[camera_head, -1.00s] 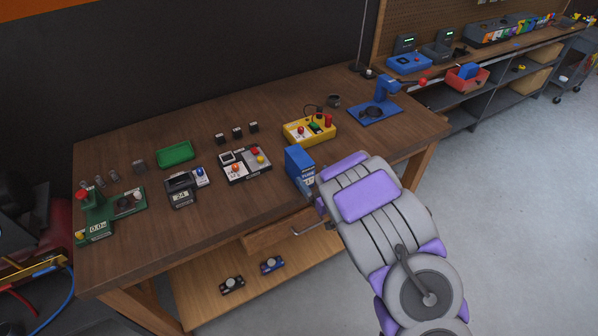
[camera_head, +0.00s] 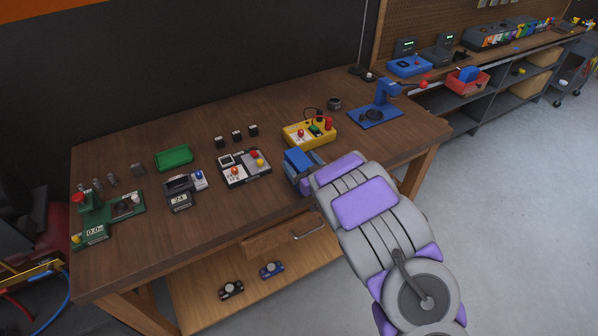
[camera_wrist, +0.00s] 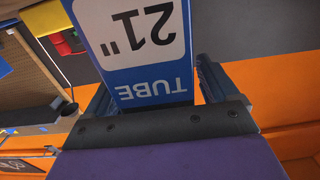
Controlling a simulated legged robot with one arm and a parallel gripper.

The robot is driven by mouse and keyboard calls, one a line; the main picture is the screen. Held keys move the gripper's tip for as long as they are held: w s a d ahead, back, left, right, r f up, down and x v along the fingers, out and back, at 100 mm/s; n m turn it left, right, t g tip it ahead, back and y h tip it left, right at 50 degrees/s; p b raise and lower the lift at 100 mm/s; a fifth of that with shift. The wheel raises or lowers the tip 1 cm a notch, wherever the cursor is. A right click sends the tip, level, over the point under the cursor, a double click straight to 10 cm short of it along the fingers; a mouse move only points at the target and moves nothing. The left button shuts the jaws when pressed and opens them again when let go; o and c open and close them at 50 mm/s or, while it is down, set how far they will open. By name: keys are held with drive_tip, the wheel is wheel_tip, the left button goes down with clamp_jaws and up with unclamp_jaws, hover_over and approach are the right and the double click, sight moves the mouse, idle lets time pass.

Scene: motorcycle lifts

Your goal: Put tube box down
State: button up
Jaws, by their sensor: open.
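The blue tube box (camera_head: 299,161) stands on the wooden workbench (camera_head: 225,120) near its front edge in the head view. In the wrist view, the tube box (camera_wrist: 146,50) shows its blue and white face with "21" and "TUBE" upside down. My gripper (camera_head: 306,168) is at the box in the head view, partly hidden by my arm. In the wrist view, my gripper (camera_wrist: 155,92) is open, with one finger on each side of the box.
A yellow control box (camera_head: 309,134) stands behind the tube box. A grey control unit (camera_head: 243,168) is to its left, and a blue stand (camera_head: 376,115) is to its right. An open drawer (camera_head: 285,237) is below the bench's front edge.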

drive_tip(key=c, duration=1.5)
